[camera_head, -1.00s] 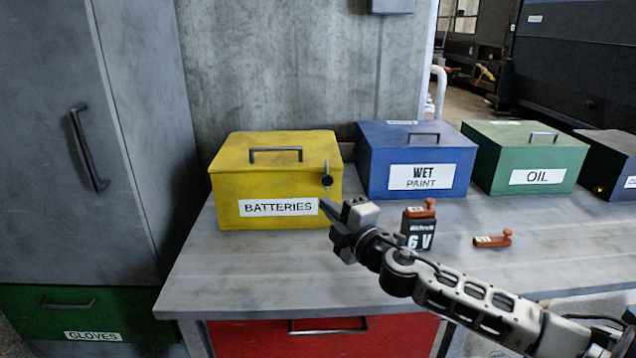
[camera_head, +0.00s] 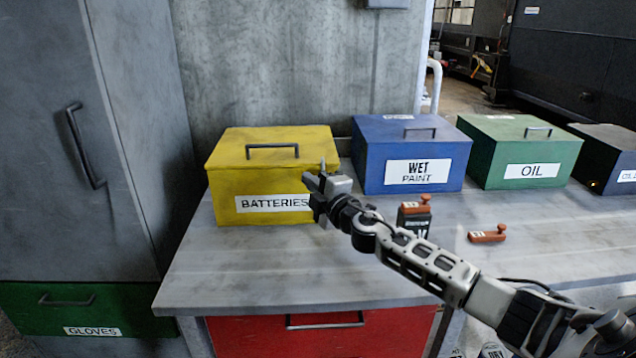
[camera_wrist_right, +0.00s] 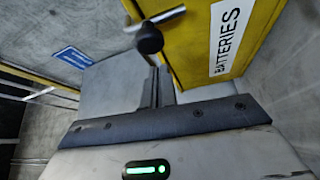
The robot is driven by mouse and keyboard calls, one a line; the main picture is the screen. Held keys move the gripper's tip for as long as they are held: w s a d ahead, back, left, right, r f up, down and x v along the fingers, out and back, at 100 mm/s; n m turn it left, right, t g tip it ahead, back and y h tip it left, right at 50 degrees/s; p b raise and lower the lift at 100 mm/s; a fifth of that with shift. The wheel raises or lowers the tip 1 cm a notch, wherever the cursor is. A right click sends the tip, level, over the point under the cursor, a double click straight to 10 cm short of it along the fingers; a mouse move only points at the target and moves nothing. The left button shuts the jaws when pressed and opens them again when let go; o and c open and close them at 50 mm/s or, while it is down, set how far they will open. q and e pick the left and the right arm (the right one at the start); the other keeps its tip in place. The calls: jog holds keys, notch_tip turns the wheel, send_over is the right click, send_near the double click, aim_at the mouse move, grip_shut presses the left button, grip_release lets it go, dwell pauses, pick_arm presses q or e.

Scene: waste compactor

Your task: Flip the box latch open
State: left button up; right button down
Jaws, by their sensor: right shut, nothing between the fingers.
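The yellow batteries box (camera_head: 262,180) stands on the grey workbench, its lid down and a dark handle on top. Its latch, a dark round knob (camera_wrist_right: 149,40) with a metal bar, shows at the top of the right wrist view. In the head view my gripper covers the latch. My right gripper (camera_head: 315,176) is at the right part of the box's front, shut and empty. In the right wrist view its closed fingers (camera_wrist_right: 156,84) point up toward the knob, close to it; I cannot tell if they touch. My left gripper is not in view.
A blue wet paint box (camera_head: 440,180) and a green oil box (camera_head: 510,178) stand to the right. The bench (camera_head: 230,265) is clear at front left.

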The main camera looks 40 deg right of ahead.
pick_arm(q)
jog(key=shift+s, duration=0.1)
pick_arm(e)
jog(key=shift+s+d+f, duration=0.1)
jog(key=shift+s+d, duration=0.2)
jog(key=shift+d, duration=0.45)
pick_arm(q)
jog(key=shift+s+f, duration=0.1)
jog(key=b, duration=0.1)
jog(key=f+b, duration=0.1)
jog(key=b, duration=0.1)
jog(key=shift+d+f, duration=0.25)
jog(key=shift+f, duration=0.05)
pick_arm(e)
jog(key=shift+s+d+m+t, duration=0.2)
jog(key=shift+m+t, duration=0.3)
jog(key=shift+m, duration=0.3)
pick_arm(q)
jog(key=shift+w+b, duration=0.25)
jog(key=shift+b, duration=0.2)
